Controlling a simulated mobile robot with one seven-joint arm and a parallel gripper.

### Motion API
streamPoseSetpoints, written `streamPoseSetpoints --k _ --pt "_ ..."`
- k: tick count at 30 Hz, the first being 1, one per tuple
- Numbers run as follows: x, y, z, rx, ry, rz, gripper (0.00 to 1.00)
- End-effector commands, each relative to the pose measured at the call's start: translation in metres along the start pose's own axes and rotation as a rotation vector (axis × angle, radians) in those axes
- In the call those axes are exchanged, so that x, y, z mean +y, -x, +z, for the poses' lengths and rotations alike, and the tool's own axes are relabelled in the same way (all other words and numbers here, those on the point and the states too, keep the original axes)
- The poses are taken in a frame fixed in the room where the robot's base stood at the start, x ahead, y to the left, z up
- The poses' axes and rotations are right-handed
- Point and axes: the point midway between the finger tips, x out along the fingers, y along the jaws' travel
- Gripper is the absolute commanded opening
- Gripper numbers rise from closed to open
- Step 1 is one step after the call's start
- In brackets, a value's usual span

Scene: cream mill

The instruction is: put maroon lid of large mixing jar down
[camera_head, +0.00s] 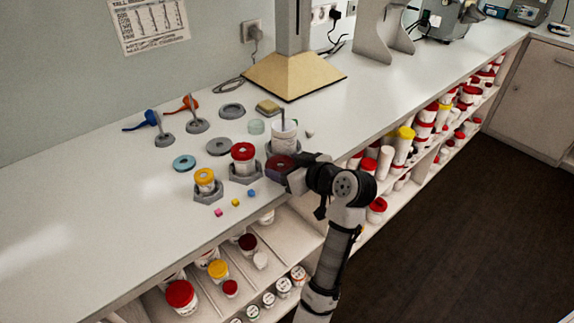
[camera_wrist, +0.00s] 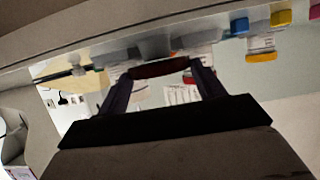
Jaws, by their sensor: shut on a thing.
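My gripper (camera_head: 289,175) is shut on the maroon lid (camera_head: 278,164), near the front edge of the counter. In the wrist view the lid (camera_wrist: 160,68) is a dark red disc seen edge-on between the two fingers. An open white jar (camera_head: 284,138) with a rod standing in it, seemingly the large mixing jar, is just behind the lid in a grey holder. The lid hides part of that holder. I cannot tell whether the lid touches the counter or is held above it.
A red-lidded jar (camera_head: 243,153) and a yellow-lidded jar (camera_head: 205,180) stand in grey holders to the left. Small pink (camera_head: 218,212), yellow (camera_head: 235,202) and blue (camera_head: 251,193) cubes lie near the front edge. The counter (camera_head: 110,215) farther left is clear.

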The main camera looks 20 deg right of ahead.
Motion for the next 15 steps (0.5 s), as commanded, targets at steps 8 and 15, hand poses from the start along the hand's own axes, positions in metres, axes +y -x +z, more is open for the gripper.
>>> streamPoseSetpoints --k 8,15 --pt "0.0 -0.002 0.005 0.0 0.0 -0.001 0.47" --pt "0.0 -0.005 0.012 -0.001 0.0 -0.001 0.47"
